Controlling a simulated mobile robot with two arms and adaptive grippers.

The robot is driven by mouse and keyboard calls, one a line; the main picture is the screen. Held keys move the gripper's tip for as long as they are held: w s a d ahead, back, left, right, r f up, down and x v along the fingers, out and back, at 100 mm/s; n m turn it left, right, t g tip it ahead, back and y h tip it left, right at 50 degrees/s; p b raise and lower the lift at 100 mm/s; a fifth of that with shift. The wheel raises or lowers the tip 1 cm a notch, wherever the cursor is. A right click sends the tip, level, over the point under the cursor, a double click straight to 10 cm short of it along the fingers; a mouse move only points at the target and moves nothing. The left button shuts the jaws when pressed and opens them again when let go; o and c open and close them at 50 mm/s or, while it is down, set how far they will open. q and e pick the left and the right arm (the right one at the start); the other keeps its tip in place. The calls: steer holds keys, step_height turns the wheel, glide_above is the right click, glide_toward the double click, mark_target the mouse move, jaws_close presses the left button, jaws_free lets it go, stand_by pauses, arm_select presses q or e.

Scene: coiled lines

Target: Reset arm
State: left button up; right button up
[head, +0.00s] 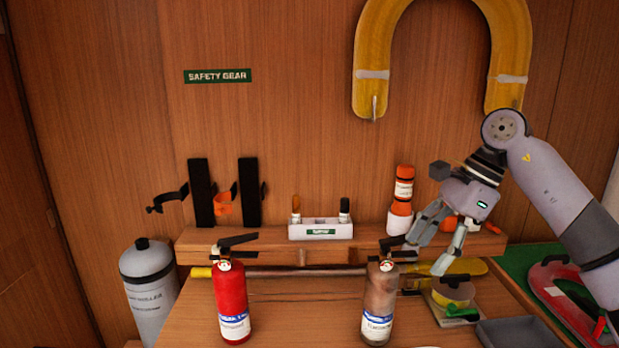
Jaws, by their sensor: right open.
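My right gripper (434,250) hangs at the end of my right arm, which comes in from the right. Its fingers are apart and point down and to the left, with nothing seen between them. It shows in front of the shelf's right end, to the right of the brownish fire extinguisher (379,303) in the picture. Whether its fingers touch that extinguisher's handle cannot be told. A red fire extinguisher (231,300) stands upright further left on the wooden surface. My left gripper is not in view.
A white box (320,229) with small bottles and orange canisters (402,190) stand on the shelf (270,245). A grey cylinder (147,285) stands at left. Two black brackets (201,193) and a yellow horseshoe float (372,50) are on the wall. A grey tray (520,333) lies at lower right.

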steer(key=a+r+m+t+y, duration=0.1)
steer(key=a+m+t+y, duration=0.6)
steer(key=a+y, duration=1.15)
steer(key=w+d+f+m+t+h, duration=0.1)
steer(key=d+f+m+t+h, duration=0.25)
steer(key=m+t+h, duration=0.65)
steer(key=w+d+f+m+t+h, duration=0.15)
steer(key=d+m+t+h, duration=0.25)
steer(key=m, duration=1.3)
steer(key=s+d+f+m+g+h, duration=0.2)
steer(key=s+d+f+m+h, duration=0.15)
steer(key=f+m+h, duration=0.35)
steer(key=s+d+f+m+g+h, duration=0.25)
steer(key=d+f+m, duration=0.2)
steer(key=f, duration=0.45)
steer(key=s+d+f+m+g, duration=0.1)
steer(key=s+f+m+g, duration=0.2)
steer(key=s+f+g, duration=0.65)
steer(key=s+d+f+m+g, duration=0.1)
steer(key=s+f+m+g, duration=0.3)
steer(key=s+f, duration=1.15)
steer(key=f, duration=0.8)
steer(key=s+f, duration=0.3)
steer(key=f, duration=0.7)
steer(key=s+d+f+g, duration=0.2)
steer(key=s+d+f, duration=0.1)
steer(key=s+f, duration=1.4)
steer(key=shift+d+f, duration=0.2)
